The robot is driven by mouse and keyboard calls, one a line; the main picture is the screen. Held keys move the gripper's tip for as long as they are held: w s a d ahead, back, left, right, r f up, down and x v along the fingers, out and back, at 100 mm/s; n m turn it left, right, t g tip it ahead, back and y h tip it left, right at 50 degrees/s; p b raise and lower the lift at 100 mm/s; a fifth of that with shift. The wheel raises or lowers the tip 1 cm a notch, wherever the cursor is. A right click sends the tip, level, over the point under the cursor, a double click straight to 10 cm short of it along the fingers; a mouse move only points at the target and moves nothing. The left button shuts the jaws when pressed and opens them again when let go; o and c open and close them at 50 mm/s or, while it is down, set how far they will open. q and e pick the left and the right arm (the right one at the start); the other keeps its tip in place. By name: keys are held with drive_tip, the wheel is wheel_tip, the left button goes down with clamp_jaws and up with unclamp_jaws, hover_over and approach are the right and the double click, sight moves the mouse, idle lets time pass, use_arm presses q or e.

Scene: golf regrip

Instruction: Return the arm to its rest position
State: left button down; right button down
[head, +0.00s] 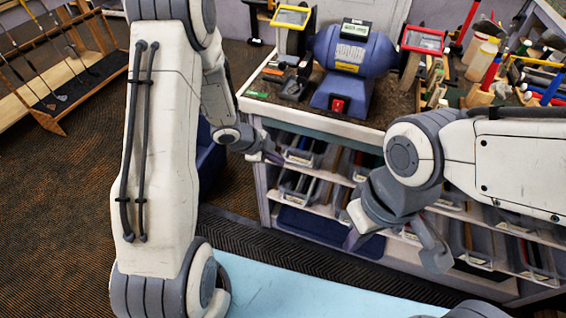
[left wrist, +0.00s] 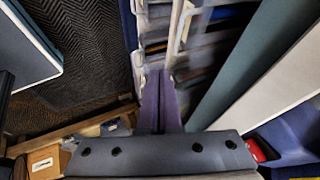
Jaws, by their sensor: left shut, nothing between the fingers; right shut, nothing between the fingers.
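My left arm comes down large through the left half of the head view. My left gripper (head: 273,158) is beyond it, in front of the workbench's shelves. Its purple-grey fingers are shut and empty in the left wrist view (left wrist: 160,75), pointing at blurred shelf bins. My right arm comes in from the right edge, bent at a round joint. My right gripper (head: 353,240) points down in front of the lower shelves, shut with nothing visible between its fingers. Part of it is hidden behind its own wrist.
A workbench (head: 258,108) carries a blue bench grinder (head: 352,58) and several tools. Bins (head: 305,152) fill the shelves below. A light-blue surface (head: 300,292) lies in the foreground. A wooden club rack (head: 50,60) stands at the far left. Dark carpet (head: 60,200) is clear at left.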

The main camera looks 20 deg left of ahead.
use_arm(q)
drive_tip(key=shift+s+a+r, duration=0.15)
drive_tip(key=shift+s+r, duration=0.05)
drive_tip(key=shift+r, duration=0.15)
drive_tip(key=s+d+r+n+y, duration=0.2)
drive_tip(key=s+d+r+n, duration=0.1)
drive_tip(key=r, duration=0.3)
drive_tip(key=s+d+r+n+y, duration=0.2)
drive_tip(key=d+r+n+y, duration=0.1)
drive_tip(key=r, duration=0.4)
drive_tip(key=s+d+r+n+g, duration=0.2)
drive_tip(key=s+d, duration=0.1)
drive_tip(key=s, duration=0.8)
drive_tip(key=s+d+r+n+g+h, duration=0.1)
drive_tip(key=s+d+r+n+g, duration=0.1)
drive_tip(key=s, duration=0.9)
drive_tip(key=shift+s+d+r+n+g, duration=0.15)
drive_tip(key=shift+d+r+n+g, duration=0.25)
drive_tip(key=shift+d, duration=0.1)
